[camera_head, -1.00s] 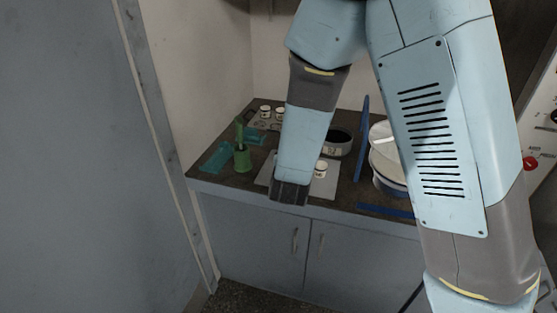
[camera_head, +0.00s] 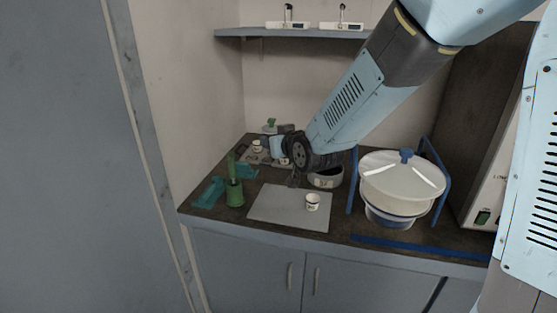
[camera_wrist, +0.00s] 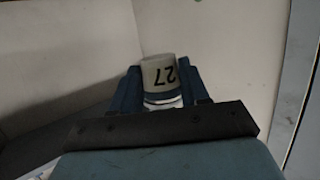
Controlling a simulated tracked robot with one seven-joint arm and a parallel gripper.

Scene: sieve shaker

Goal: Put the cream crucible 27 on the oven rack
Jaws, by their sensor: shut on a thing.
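In the wrist view the cream crucible 27 (camera_wrist: 158,74) sits between the two blue fingers of my gripper (camera_wrist: 162,88). My gripper is shut on it, and the black number 27 appears upside down in the picture. In the head view my forearm reaches down over the back of the bench, and I cannot make out the held crucible there. The oven rack cannot be picked out in either view.
Another small cream crucible (camera_head: 312,202) stands on a grey plate (camera_head: 270,207). One more crucible (camera_head: 257,146) stands farther back. A green holder (camera_head: 235,193), dark pan (camera_head: 326,180) and large lidded white vessel (camera_head: 400,185) share the bench. A white appliance (camera_head: 487,190) stands at right.

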